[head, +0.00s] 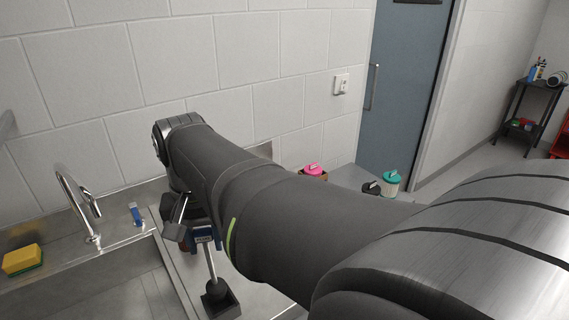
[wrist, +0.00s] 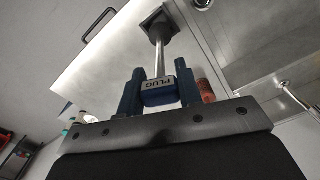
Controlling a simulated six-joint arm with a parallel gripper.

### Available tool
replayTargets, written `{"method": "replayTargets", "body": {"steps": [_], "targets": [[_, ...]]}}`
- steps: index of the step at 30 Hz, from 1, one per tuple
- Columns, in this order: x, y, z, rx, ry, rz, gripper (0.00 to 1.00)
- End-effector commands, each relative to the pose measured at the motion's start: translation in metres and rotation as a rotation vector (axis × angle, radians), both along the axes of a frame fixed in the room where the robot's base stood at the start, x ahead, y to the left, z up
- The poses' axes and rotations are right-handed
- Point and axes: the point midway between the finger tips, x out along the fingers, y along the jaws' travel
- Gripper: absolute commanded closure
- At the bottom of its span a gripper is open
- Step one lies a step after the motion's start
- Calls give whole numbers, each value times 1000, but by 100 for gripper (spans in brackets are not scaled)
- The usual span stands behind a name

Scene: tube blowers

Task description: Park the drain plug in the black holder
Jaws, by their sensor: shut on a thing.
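The drain plug has a blue handle marked "PLUG" (wrist: 158,90), a pale metal rod (head: 211,262) and a dark stopper (head: 214,289) at its lower end. My gripper (wrist: 160,88) is shut on the handle, with one blue finger on each side. The rod runs down from the handle, close to upright in the head view. The black holder (head: 232,309) is a square block on the metal counter. The stopper end is at the holder's opening; I cannot tell how deep it sits. In the wrist view the holder (wrist: 150,14) shows at the rod's far end. My arm hides part of the counter.
A tap (head: 92,212), a small blue item (head: 136,214) and a yellow sponge (head: 22,260) are at the sink on the left. Containers with pink (head: 313,169), teal (head: 391,177) and black (head: 371,187) tops stand beyond my arm. A red cylinder (wrist: 206,90) shows in the wrist view.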

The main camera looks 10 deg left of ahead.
Motion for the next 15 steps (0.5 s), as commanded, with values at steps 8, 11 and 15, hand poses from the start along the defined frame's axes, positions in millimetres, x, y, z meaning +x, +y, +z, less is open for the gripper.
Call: {"method": "replayTargets", "body": {"steps": [8, 11, 15], "targets": [[0, 0, -35, -2, 2, -1, 100], [0, 0, -49, -2, 1, -1, 100], [1, 0, -56, 0, -1, -1, 100]]}}
